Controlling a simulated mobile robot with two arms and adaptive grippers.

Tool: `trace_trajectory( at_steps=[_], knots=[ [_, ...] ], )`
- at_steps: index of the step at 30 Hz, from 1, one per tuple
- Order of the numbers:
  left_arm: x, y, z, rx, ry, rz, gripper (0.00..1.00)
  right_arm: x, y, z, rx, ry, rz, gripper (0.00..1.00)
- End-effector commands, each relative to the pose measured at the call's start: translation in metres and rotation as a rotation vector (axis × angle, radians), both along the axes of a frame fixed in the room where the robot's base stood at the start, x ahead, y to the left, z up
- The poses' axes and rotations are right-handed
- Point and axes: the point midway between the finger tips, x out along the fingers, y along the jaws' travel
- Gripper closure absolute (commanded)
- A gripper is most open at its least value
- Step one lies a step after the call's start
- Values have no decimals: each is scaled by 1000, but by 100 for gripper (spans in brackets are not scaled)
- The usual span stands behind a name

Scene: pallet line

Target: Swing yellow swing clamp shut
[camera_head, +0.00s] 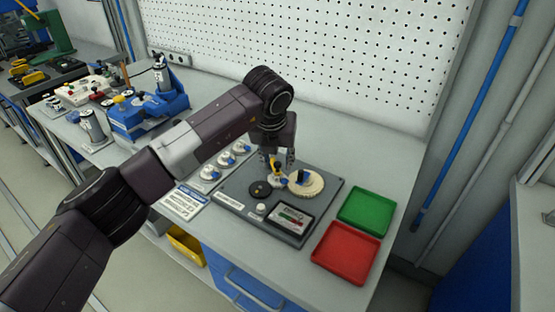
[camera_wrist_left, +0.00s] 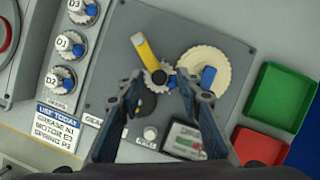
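The yellow swing clamp (camera_wrist_left: 145,52) is a short bar on the dark grey fixture plate (camera_wrist_left: 226,30). A cream toothed wheel (camera_wrist_left: 207,70) with a blue part lies right of the clamp. My right gripper is not in view.
A green tray (camera_head: 364,210) and a red tray (camera_head: 346,252) lie right of the plate. Gears with white hubs (camera_head: 226,159) stand left of it. A gauge panel (camera_head: 290,216) sits at its front. A blue machine (camera_head: 150,115) stands farther left. A pegboard rises behind.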

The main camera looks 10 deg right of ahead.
Motion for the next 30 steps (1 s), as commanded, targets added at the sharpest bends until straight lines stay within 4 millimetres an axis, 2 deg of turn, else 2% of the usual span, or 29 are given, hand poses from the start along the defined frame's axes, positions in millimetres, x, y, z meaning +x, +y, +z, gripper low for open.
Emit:
trace_trajectory(
  at_steps=[5, 12, 16, 21, 30],
  knots=[
    [-8, 3, 24, -1, -6, -1, 67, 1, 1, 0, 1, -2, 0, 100],
    [-27, 7, 73, -1, -6, -1, 67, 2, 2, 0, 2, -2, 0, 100],
    [-35, 10, 93, -1, -5, 0, 67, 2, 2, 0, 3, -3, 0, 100],
    [-41, 11, 107, -1, -3, 0, 67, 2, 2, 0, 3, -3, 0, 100],
    [-43, 11, 109, -1, -1, 0, 67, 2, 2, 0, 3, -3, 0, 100]
  ],
)
